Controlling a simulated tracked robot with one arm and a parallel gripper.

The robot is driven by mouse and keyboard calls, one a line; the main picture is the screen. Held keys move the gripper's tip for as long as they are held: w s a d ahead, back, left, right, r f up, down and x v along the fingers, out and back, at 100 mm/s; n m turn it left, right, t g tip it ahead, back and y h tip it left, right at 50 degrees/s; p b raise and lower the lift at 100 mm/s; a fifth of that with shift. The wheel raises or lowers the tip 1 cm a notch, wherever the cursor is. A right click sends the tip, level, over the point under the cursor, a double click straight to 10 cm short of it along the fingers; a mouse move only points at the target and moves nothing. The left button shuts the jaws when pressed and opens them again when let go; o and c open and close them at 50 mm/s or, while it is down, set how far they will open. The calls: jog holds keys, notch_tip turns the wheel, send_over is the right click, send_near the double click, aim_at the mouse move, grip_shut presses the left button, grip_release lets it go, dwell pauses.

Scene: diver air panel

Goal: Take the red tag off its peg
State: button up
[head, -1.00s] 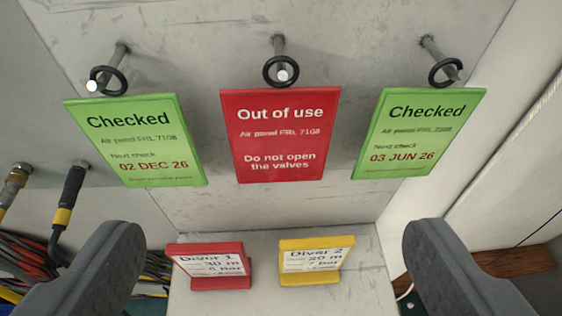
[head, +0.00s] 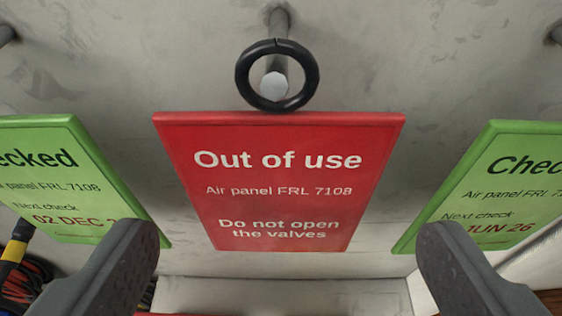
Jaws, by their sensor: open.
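The red tag (head: 280,205) reads "Out of use" and "Do not open the valves". It hangs in the middle of the head view by a black ring (head: 312,78) around a grey metal peg (head: 274,85) on the pale panel. The peg's round end shows inside the ring. My gripper (head: 288,245) is open and empty. Its two dark fingers stand wide apart at the lower left and lower right, with the lower part of the red tag between them in the picture. I cannot tell the depth between fingers and tag.
A green "Checked" tag (head: 55,170) hangs at the left and another green tag (head: 505,180) at the right. The finger tips overlap both in the picture. Pegs show at the top left (head: 6,34) and top right (head: 556,34). Cables (head: 25,280) lie at the lower left.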

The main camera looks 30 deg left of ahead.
aim_at(279, 204)
jog(key=shift+p+x, duration=0.45)
jog(key=shift+x, duration=2.4)
jog(key=shift+s+a+f, duration=0.15)
jog(key=shift+s, duration=0.05)
jog(key=c, duration=0.7)
